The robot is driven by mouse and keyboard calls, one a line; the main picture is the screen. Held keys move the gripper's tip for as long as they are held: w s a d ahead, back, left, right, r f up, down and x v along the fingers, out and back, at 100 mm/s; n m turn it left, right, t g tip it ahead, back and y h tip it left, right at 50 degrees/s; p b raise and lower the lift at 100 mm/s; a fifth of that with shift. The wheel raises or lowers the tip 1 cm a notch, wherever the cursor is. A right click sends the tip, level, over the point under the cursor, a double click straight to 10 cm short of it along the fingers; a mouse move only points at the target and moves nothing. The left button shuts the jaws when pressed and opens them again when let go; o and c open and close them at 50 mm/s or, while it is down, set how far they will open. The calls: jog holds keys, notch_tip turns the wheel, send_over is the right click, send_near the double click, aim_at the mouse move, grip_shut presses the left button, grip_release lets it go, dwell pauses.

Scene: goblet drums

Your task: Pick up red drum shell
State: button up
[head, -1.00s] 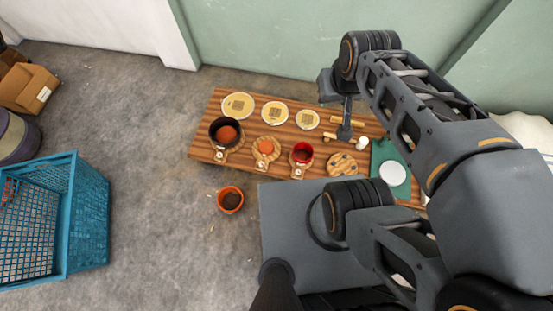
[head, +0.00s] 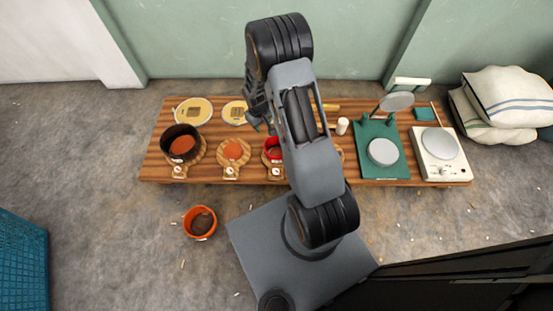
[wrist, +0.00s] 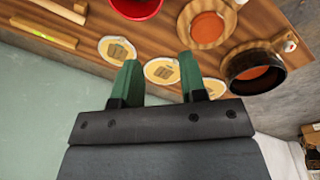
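The red drum shell (head: 273,148) sits on a round wooden stand at the bench's front edge, partly hidden behind my arm in the head view. In the wrist view its red rim (wrist: 136,6) is cut off by the top edge. My gripper (head: 263,122) is above the bench, just behind the red shell. In the wrist view my gripper (wrist: 160,60) has its two green-tipped fingers spread apart with nothing between them. The fingers are apart from the red shell and point over the pale discs.
A black shell (head: 181,143) and an orange-topped stand (head: 232,151) are left of the red shell. Pale discs (head: 193,111) lie behind them. A green stand (head: 381,150) and a white turntable (head: 438,155) are at right. An orange pot (head: 200,222) is on the floor.

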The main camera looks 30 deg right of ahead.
aim_at(267, 152)
jog(key=f+b, duration=0.2)
jog(key=f, duration=0.4)
jog(key=d+f+b, duration=0.1)
jog(key=f, duration=0.6)
jog(key=f+b, duration=0.2)
jog(key=f, duration=0.4)
jog(key=shift+s+d+f+b, duration=0.2)
jog(key=shift+f+b, duration=0.1)
jog(key=shift+b, duration=0.05)
jog(key=shift+d+f+b, duration=0.15)
jog(key=shift+f+b, duration=1.35)
jog(key=shift+f, duration=1.15)
jog(key=shift+c, duration=0.4)
jog(key=shift+r, duration=0.1)
grip_shut()
